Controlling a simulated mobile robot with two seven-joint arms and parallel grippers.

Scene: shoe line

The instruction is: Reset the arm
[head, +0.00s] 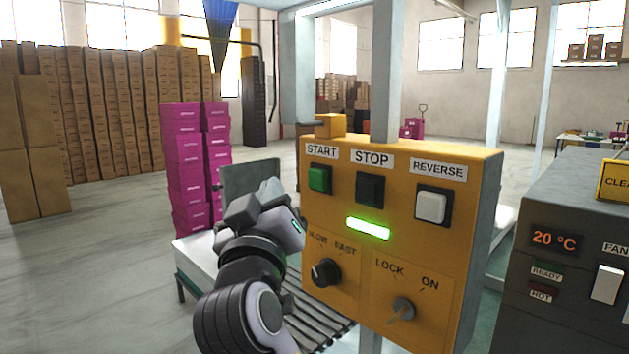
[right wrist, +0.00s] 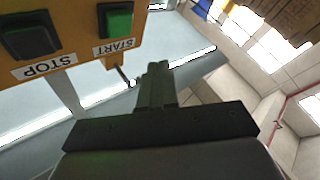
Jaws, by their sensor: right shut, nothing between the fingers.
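The box carries a green START button (head: 320,178), a dark STOP button (head: 370,190), a white REVERSE button (head: 431,206), a lit green lamp (head: 368,228), a speed knob (head: 325,272) and a LOCK/ON switch (head: 402,309). My left gripper is not in view.
A roller conveyor (head: 315,322) runs behind and below the box. Pink shoe boxes (head: 185,160) are stacked at the left, with brown cartons (head: 120,110) behind. A grey machine (head: 560,270) showing 20 °C stands at the right. Open floor lies at the left.

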